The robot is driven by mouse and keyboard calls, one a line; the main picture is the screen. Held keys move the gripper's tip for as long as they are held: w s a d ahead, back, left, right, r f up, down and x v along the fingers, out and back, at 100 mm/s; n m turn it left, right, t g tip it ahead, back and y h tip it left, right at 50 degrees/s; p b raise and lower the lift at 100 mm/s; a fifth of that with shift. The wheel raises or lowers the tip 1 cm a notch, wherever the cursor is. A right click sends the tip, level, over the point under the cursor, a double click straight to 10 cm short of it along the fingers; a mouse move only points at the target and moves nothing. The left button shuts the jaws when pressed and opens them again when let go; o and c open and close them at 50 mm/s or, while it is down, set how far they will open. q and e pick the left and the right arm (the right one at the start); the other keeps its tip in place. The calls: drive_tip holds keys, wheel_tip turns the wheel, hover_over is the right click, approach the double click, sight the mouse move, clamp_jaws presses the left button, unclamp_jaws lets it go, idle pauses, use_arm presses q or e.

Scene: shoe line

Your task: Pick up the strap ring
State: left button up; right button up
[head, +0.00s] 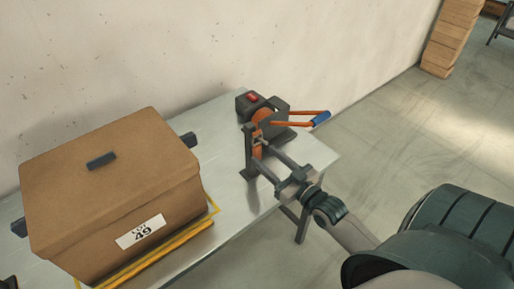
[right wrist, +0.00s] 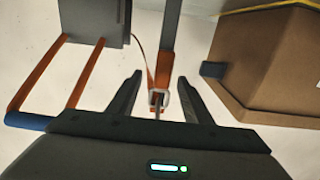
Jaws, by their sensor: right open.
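The strap ring (right wrist: 159,98) is a small pale metal loop at the end of an orange strap (right wrist: 150,80), in the right wrist view. In the head view it shows small and partly unclear beside the dark post (head: 249,150). My right gripper (head: 260,156) is open and reaches toward the post from the lower right. In the right wrist view its two dark fingers (right wrist: 159,95) stand one on each side of the ring, with a gap to each. I do not make out my left gripper.
A strap machine (head: 262,108) with orange levers and a blue grip (head: 321,119) stands behind the post on the metal table (head: 222,125). A brown lidded box (head: 110,190) labelled LOT 49 fills the table's left. Stacked cartons (head: 452,38) stand far back on the floor.

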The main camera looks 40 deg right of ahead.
sight(259, 151)
drive_tip(key=shift+w+a+p, duration=0.15)
drive_tip(key=shift+w+p, duration=0.15)
drive_tip(key=shift+w, duration=1.4)
use_arm(q)
drive_tip(key=s, duration=0.1)
drive_tip(key=s+a, duration=0.1)
drive_tip(key=s+g, duration=0.1)
drive_tip(key=shift+s+a+r, duration=0.1)
drive_tip(key=shift+s+a, duration=0.15)
drive_tip(key=shift+a, duration=0.1)
use_arm(e)
drive_tip(key=shift+w+a+r+p, duration=0.1)
drive_tip(key=shift+w+r+p, duration=0.25)
drive_tip(key=shift+w, duration=0.05)
drive_tip(key=w, duration=0.1)
drive_tip(key=w+p, duration=0.1)
drive_tip(key=w, duration=0.1)
drive_tip(key=shift+a+r, duration=0.3)
drive_tip(key=shift+r, duration=0.1)
drive_tip(key=shift+w+f+p, duration=0.15)
drive_tip(key=shift+w+p, duration=0.25)
drive_tip(key=shift+w, duration=0.25)
use_arm(q)
drive_tip(key=shift+w+d+r, duration=0.1)
drive_tip(key=shift+w+r, duration=0.1)
drive_tip(key=shift+r, duration=1.05)
